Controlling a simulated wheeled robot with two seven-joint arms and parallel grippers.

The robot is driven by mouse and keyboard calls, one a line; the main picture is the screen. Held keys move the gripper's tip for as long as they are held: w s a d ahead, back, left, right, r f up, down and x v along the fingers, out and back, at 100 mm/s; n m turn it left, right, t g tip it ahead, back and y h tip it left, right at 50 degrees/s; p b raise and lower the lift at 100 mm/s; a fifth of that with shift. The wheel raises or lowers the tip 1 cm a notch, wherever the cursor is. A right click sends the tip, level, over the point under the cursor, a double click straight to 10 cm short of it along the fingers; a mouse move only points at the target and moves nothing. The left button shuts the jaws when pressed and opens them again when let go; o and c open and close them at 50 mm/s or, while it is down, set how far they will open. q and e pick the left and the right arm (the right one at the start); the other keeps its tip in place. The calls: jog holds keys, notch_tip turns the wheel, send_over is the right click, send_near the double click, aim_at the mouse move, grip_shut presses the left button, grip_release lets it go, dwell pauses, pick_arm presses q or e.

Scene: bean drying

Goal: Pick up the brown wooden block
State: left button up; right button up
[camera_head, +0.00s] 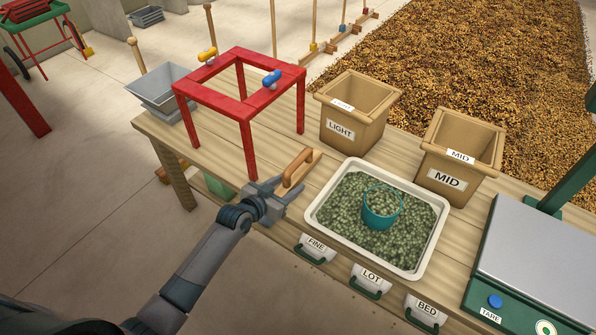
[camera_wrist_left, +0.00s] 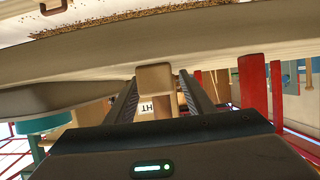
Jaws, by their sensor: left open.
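The brown wooden block (camera_head: 300,165) has a raised handle along its top. It lies on the wooden table just left of the white tray in the head view. My left gripper (camera_head: 284,188) is open at the near end of the block. In the left wrist view, the tan end of the block (camera_wrist_left: 154,77) shows between the two open fingertips (camera_wrist_left: 158,82), with a narrow gap on each side. I cannot tell how deep the block sits between the fingers. My right gripper is not in view.
The white tray (camera_head: 319,207) of green beans holds a teal pail (camera_head: 381,218), close right of my gripper. A red stand (camera_head: 249,150) is to the left. Bins labelled LIGHT (camera_head: 345,143) and MID (camera_head: 447,187) stand behind. A scale (camera_head: 540,265) is at the right.

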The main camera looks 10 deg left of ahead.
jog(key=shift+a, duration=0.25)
pick_arm(q)
grip_shut()
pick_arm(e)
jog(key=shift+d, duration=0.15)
